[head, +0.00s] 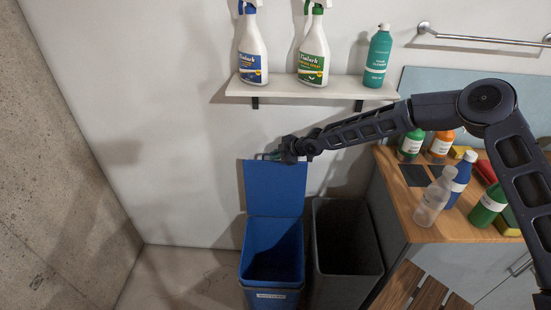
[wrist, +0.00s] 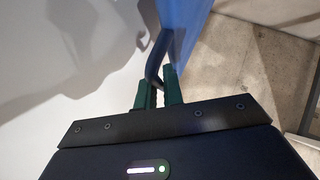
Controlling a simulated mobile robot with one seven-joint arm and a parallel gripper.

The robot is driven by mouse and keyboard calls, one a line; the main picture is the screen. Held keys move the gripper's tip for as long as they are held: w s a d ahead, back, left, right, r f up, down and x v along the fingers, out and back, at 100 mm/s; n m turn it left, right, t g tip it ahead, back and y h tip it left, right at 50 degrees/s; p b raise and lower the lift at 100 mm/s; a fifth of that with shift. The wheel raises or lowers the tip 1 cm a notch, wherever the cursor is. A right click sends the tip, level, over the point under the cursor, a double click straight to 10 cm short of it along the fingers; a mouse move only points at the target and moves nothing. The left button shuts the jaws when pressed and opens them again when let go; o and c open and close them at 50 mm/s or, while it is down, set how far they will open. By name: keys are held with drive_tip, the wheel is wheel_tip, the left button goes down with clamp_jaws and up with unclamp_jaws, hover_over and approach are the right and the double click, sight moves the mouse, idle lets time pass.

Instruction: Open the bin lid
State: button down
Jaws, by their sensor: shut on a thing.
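The blue bin (head: 272,265) stands on the floor against the wall, with a label on its front. Its blue lid (head: 275,188) is swung up and stands about upright at the back of the bin, so the bin's inside shows. My gripper (head: 278,155) is at the lid's top edge. In the wrist view my gripper (wrist: 159,88) has its green fingers shut on the dark lid handle (wrist: 157,57), which joins the blue lid (wrist: 185,28). The handle is too small to make out well in the head view.
A dark grey open bin (head: 345,240) stands right beside the blue one. A wooden-topped cabinet (head: 405,190) with several bottles is at the right. A wall shelf (head: 310,88) with two spray bottles and a green bottle hangs above. Floor left of the bins is clear.

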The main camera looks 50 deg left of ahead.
drive_tip(key=shift+s+f, duration=0.1)
idle(0.3)
drive_tip(key=c, duration=1.5)
unclamp_jaws()
drive_tip(key=shift+f, duration=0.1)
drive_tip(key=shift+d, duration=0.1)
drive_tip(key=v, duration=1.1)
drive_tip(key=shift+a+r, duration=0.2)
drive_tip(key=shift+r, duration=0.05)
